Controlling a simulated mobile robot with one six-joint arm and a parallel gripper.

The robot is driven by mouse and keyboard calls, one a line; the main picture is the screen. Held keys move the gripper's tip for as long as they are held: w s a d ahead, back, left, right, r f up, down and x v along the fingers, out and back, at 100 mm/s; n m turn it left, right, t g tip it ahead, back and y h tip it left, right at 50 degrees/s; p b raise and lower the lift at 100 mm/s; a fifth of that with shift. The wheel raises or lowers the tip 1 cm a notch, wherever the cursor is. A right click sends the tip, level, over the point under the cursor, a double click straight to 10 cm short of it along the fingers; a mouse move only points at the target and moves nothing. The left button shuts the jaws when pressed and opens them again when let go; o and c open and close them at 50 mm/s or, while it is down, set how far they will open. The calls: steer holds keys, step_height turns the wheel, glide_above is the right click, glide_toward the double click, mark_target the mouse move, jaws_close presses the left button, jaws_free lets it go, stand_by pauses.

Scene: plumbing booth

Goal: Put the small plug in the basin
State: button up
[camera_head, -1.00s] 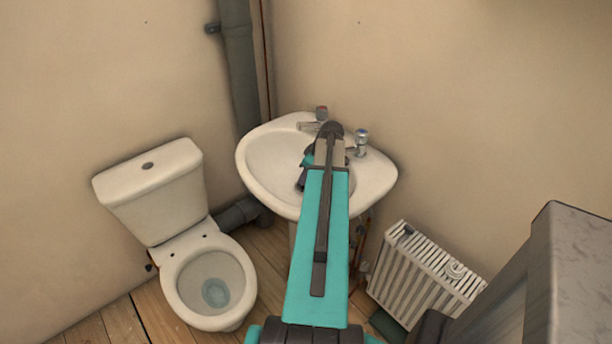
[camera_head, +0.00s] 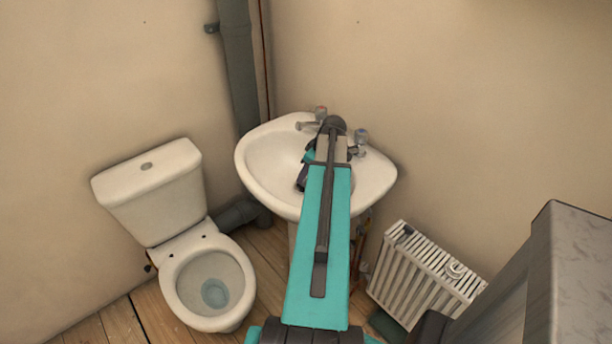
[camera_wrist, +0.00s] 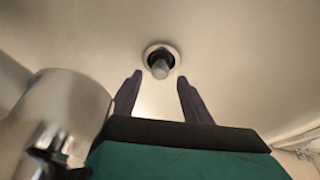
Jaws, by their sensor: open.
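The small plug (camera_wrist: 160,69) shows in the wrist view as a short grey stub with a dark rim, at the round metal-ringed drain hole of the basin. It looks seated in the hole. My gripper (camera_wrist: 160,78) is open and empty, with its two dark fingers apart on either side below the plug, touching nothing that I can see. In the head view the white basin (camera_head: 267,160) stands in the corner, and my arm covers its middle. The plug is hidden there, and only a dark part of my gripper (camera_head: 302,178) shows beside the arm.
A chrome tap (camera_wrist: 62,108) stands close on the left in the wrist view. In the head view, taps (camera_head: 361,139) sit on the basin's back rim. A toilet (camera_head: 150,195) stands left, a white radiator (camera_head: 425,275) right, and a grey pipe (camera_head: 238,65) behind.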

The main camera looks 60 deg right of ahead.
steer(key=b+v, duration=0.1)
steer(key=v, duration=1)
steer(key=shift+r, duration=0.3)
stand_by(0.8)
